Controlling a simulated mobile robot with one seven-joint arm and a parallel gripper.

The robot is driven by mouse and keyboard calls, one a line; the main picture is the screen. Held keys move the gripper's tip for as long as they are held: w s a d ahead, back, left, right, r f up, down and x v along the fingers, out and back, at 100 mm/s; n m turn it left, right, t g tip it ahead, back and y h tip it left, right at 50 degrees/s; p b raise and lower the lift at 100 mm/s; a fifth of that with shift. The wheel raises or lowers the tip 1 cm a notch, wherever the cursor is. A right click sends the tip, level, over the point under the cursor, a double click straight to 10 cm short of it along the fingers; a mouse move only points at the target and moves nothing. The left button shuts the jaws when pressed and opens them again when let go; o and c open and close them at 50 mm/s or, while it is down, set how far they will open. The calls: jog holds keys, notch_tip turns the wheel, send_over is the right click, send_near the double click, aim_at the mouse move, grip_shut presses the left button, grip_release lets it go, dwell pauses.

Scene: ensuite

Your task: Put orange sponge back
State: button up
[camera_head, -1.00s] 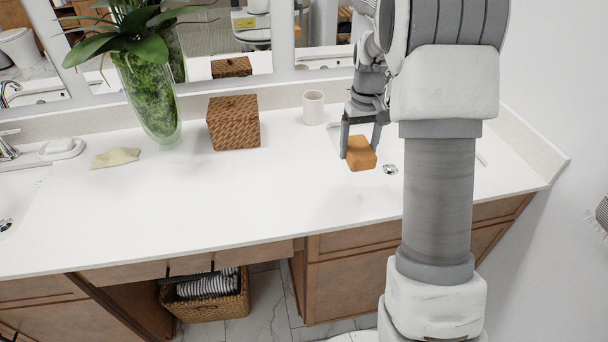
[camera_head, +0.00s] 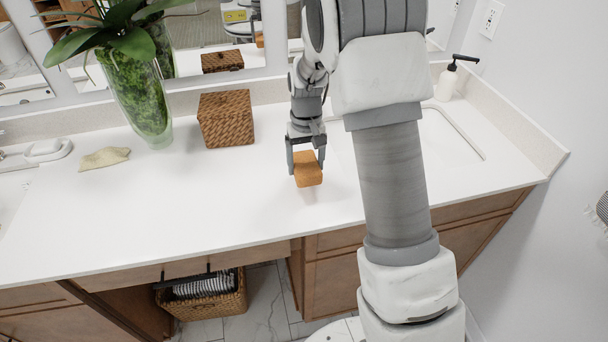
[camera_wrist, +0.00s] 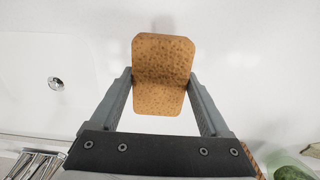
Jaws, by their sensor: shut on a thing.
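The orange sponge (camera_head: 308,170) is a small block held between the fingers of my gripper (camera_head: 306,158), over the white counter right of the wicker box. In the wrist view the sponge (camera_wrist: 162,75) sits between both fingertips of my gripper (camera_wrist: 161,80), its speckled faces showing. My gripper is shut on it. The sponge appears a little above the counter; the exact gap is hard to tell.
A lidded wicker box (camera_head: 226,119) stands left of my gripper. A glass vase with a plant (camera_head: 140,98) and a beige cloth (camera_head: 104,158) are farther left. A soap dispenser (camera_head: 446,82) stands at the right beside a sink (camera_head: 455,135). The counter's front middle (camera_head: 190,215) is clear.

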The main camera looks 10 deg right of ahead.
jog(key=shift+a+f, duration=0.25)
jog(key=shift+f, duration=1.9)
jog(key=shift+f, duration=0.2)
jog(key=o, duration=1)
jog(key=shift+o, duration=0.2)
jog(key=shift+r, duration=0.15)
